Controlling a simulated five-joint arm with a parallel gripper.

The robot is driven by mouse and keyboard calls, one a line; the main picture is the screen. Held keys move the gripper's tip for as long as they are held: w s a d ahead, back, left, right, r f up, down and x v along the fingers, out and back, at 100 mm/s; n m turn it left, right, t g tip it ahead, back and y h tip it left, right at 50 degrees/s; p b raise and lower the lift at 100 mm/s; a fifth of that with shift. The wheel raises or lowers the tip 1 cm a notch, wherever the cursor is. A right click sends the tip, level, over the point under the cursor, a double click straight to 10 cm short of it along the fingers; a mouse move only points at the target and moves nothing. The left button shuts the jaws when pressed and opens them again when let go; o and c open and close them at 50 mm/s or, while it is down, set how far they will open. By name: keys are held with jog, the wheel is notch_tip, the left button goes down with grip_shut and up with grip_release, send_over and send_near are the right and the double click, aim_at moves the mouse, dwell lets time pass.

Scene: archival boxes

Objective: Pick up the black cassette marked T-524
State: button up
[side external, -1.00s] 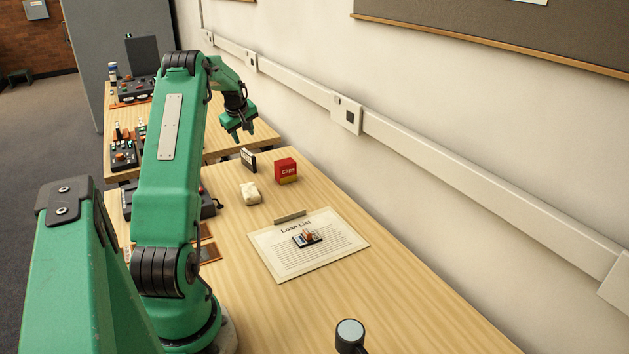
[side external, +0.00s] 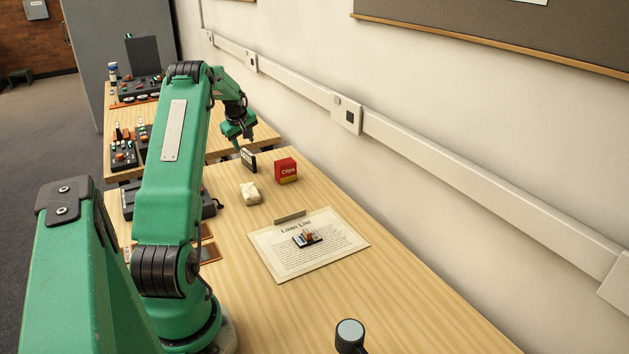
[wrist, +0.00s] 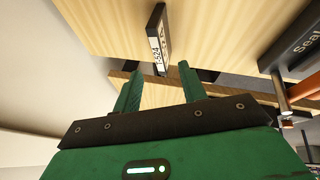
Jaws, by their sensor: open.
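The black cassette marked T-524 (side external: 249,161) stands on edge on the wooden table near its back edge. In the wrist view the cassette (wrist: 162,42) shows its white label with "T-524", just beyond the fingertips and roughly in line with the gap between them. My gripper (side external: 241,144) is open and empty, pointing down, just above and slightly left of the cassette in the side view. In the wrist view my gripper (wrist: 158,72) shows its two green fingers apart. They do not appear to touch the cassette.
A red Clips box (side external: 286,171) stands right of the cassette, and a crumpled cream object (side external: 250,193) lies nearer. A Loan List sheet (side external: 335,258) with small items on it lies in front. A dark box with "Seal" lettering (wrist: 300,45) is right in the wrist view.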

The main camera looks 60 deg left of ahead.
aim_at(247, 152)
jog(key=shift+x, duration=2.35)
jog(key=shift+d+f, duration=0.1)
jog(key=shift+f, duration=0.2)
grip_shut()
